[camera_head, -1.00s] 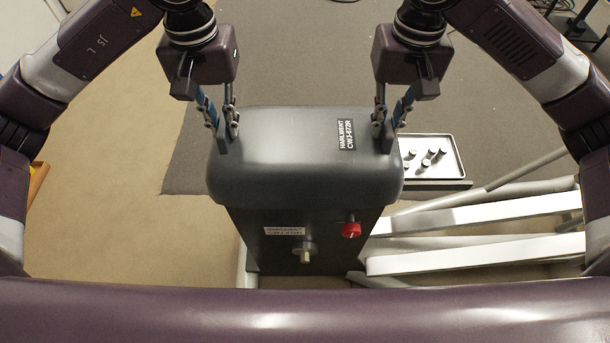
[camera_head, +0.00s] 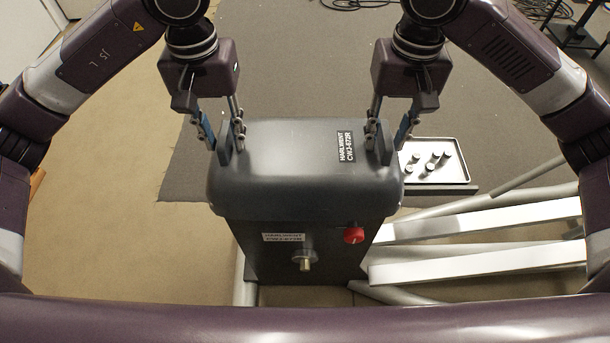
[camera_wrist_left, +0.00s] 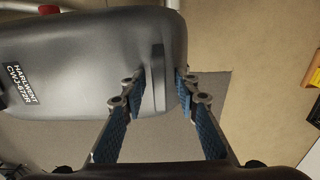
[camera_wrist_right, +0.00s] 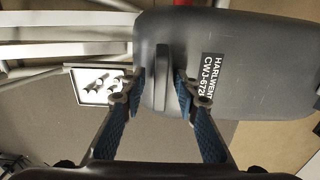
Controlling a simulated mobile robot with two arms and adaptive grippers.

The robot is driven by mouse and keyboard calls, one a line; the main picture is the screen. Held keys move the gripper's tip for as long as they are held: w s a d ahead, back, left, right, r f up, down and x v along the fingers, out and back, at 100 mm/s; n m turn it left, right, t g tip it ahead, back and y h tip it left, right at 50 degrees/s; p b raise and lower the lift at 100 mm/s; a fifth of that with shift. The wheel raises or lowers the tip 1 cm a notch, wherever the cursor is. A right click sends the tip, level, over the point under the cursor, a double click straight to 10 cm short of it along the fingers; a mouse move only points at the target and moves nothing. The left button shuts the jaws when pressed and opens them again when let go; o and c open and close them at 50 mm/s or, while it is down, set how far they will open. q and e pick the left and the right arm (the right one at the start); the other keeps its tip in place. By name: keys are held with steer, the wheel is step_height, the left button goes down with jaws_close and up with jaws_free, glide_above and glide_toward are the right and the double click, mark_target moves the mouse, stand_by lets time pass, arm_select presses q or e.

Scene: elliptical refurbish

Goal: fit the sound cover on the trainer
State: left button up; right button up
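The sound cover (camera_head: 290,165) is a dark grey rounded hood with a HARLWENT CWJ-672R label. It sits level over the top of the trainer (camera_head: 335,262), a dark box with a red knob and a matching label. An upright tab stands at each end of the cover. My left gripper (camera_head: 225,142) is open around the left tab (camera_wrist_left: 158,80), with a finger on each side and small gaps. My right gripper (camera_head: 386,142) is open around the right tab (camera_wrist_right: 162,78) in the same way. The seam under the cover's rim is hidden.
A white tray (camera_head: 463,176) with several small cylinders lies on the dark mat (camera_head: 300,60) behind right. Pale bars (camera_head: 480,222) of a frame extend right of the trainer. The tan floor at left is clear.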

arm_select(q)
step_height(320, 180, up, 12)
arm_select(e)
step_height(320, 180, up, 12)
stand_by(1.0)
stand_by(0.5)
